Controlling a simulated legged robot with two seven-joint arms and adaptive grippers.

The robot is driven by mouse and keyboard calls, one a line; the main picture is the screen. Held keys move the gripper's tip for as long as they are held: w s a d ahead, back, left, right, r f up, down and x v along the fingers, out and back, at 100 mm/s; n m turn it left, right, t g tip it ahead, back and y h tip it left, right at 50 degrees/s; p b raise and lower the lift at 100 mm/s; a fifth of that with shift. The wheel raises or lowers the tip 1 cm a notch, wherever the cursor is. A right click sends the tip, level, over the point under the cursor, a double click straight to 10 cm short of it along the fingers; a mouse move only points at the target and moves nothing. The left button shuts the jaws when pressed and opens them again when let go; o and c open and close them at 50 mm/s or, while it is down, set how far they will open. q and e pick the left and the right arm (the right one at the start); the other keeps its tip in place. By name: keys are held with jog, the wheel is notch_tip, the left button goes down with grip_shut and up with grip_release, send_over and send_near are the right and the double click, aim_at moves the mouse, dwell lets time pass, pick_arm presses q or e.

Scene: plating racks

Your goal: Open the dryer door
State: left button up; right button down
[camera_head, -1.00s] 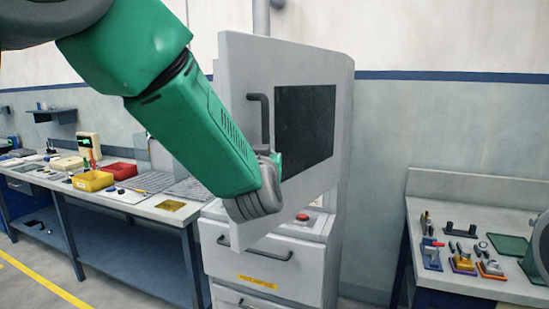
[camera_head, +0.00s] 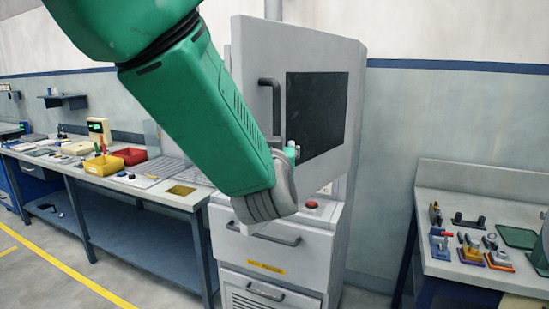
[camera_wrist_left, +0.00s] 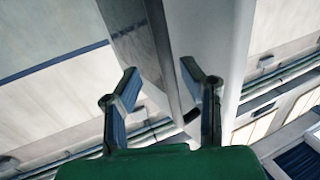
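The dryer (camera_head: 354,120) is a grey cabinet. Its door (camera_head: 255,45) has a dark window (camera_head: 318,112) and a dark bar handle (camera_head: 273,92) near its left edge. The door stands ajar, its left side swung out past the cabinet front. My left arm crosses in front of the door's lower left part, with the gripper (camera_head: 291,153) by the handle's lower end, mostly hidden by the wrist. In the left wrist view the left gripper's fingers (camera_wrist_left: 165,88) are spread apart, with a grey panel beyond them; contact cannot be told. My right gripper is out of view.
Drawers (camera_head: 285,250) and a red button (camera_head: 311,204) sit below the door. A workbench with a yellow bin (camera_head: 103,166) and a red bin (camera_head: 130,156) stands at left. Another bench (camera_head: 470,191) with small tools stands at right. Clear floor lies at front left.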

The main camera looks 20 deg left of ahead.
pick_arm(q)
jog(key=s, duration=0.8)
jog(key=shift+d, duration=0.35)
